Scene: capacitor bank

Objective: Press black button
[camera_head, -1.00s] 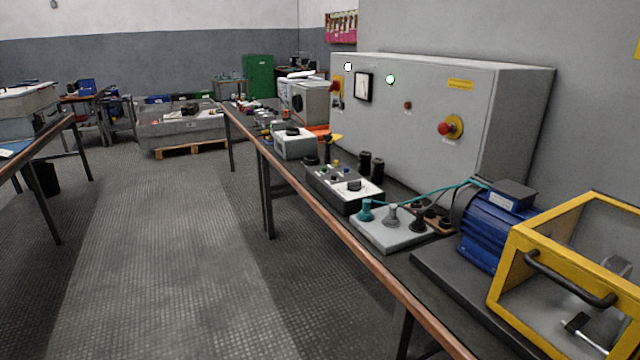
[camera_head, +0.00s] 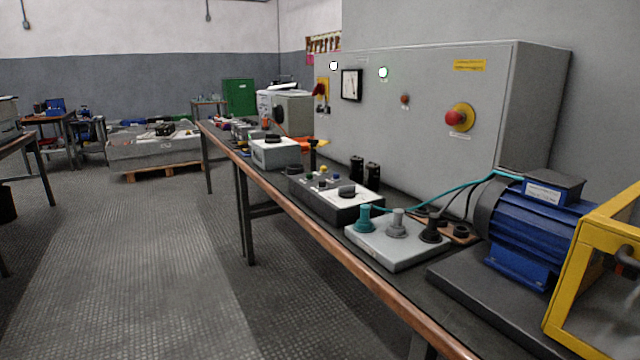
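A dark control box (camera_head: 335,200) with a light top panel stands on the bench in the middle of the head view. Several small buttons sit on its top, with a black knob (camera_head: 347,191) near its right end. Which small button is the black one is too small to tell for sure. Neither of my grippers is in view.
The long bench (camera_head: 290,208) runs from the lower right to the back. A grey plate with terminals (camera_head: 397,243), a blue motor (camera_head: 530,235) and a yellow-framed guard (camera_head: 590,265) stand at its near end. The floor (camera_head: 130,270) left of it is clear.

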